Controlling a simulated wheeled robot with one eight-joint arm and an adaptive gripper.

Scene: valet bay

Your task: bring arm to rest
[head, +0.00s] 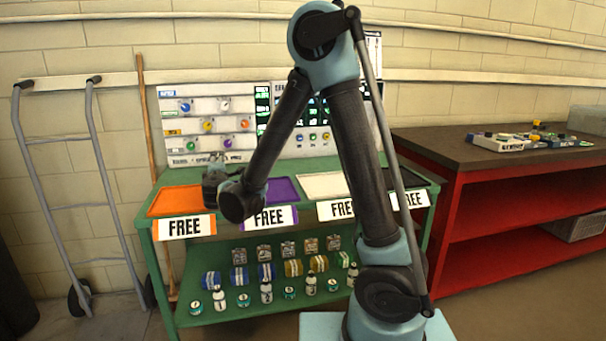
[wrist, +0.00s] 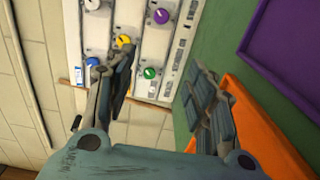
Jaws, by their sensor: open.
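My gripper (wrist: 160,95) is open and empty in the wrist view, its two fingers spread apart. In the head view my gripper (head: 214,180) hangs at the end of my folded arm, in front of the green bench (head: 146,230) near the orange tray (head: 163,202) and the purple tray (head: 284,188). The arm's lower end covers part of the bench between these two trays. Nothing is held between the fingers.
A panel with coloured knobs (head: 208,126) stands behind the trays. Several bottles, tins and rolled cloths sit on the bench's lower shelf (head: 250,308). A red workbench (head: 450,185) is at right. A hand truck (head: 92,175) and a wooden pole (head: 149,135) lean at left.

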